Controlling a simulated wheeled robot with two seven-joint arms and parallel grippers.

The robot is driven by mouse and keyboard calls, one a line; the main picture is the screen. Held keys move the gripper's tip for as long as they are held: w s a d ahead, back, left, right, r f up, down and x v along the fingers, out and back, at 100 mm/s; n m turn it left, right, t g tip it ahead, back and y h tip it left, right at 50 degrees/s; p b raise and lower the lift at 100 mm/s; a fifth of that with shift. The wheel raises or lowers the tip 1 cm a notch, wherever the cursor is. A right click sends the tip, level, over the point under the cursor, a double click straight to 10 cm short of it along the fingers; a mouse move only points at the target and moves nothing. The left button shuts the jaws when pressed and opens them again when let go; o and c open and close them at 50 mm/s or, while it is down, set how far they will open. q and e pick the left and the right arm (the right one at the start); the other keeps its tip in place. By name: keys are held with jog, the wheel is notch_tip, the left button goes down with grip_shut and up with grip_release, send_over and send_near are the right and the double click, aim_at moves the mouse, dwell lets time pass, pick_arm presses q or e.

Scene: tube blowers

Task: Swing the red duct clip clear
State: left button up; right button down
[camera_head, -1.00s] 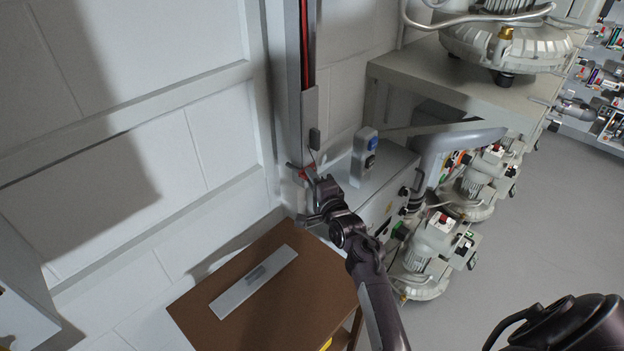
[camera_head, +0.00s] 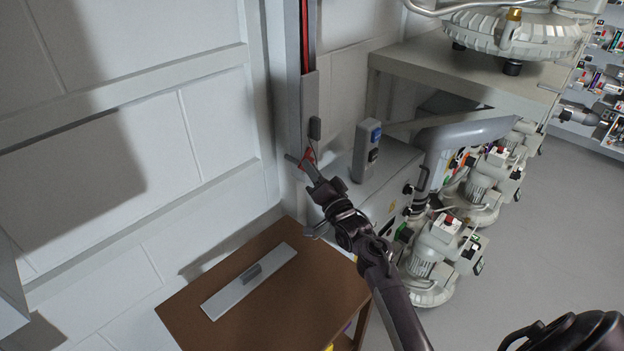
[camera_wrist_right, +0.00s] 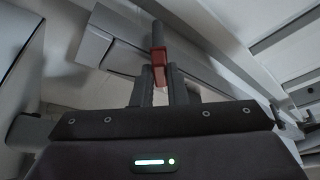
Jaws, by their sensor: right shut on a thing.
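The red duct clip (camera_head: 308,158) is at the lower part of the upright grey duct (camera_head: 311,98) against the wall. It is small and partly covered by my gripper in the head view. My right gripper (camera_head: 309,168) reaches up to it from below right. In the right wrist view, the clip (camera_wrist_right: 159,66) sits between the two fingertips, and my right gripper (camera_wrist_right: 160,85) is shut on it. A grey bar sticks up beyond the clip there.
A grey box with a blue-button control (camera_head: 368,148) stands right of the duct, close to my arm. Below is a brown table (camera_head: 290,309) with a flat grey cover (camera_head: 249,280). Blowers (camera_head: 432,255) stand at the right. Open floor lies beyond them.

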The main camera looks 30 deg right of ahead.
jog(key=shift+a+f+n+y+b, duration=0.1)
jog(key=shift+n+y+b, duration=1.05)
jog(key=shift+n, duration=1.1)
jog(key=shift+d+f+n+y+b, duration=0.1)
jog(key=shift+n+y+b, duration=1.1)
jog(key=shift+n, duration=1)
jog(key=shift+a+f+n+y+b, duration=0.1)
jog(key=shift+n+y+b, duration=0.75)
jog(key=shift+n+b, duration=1)
jog(key=shift+n+p, duration=0.4)
jog(key=shift+n, duration=0.1)
jog(key=c, duration=1.7)
grip_release()
jog(key=shift+o, duration=1.3)
jog(key=shift+r, duration=0.2)
jog(key=b+v, duration=0.1)
jog(key=v, duration=0.7)
jog(key=shift+f, duration=0.15)
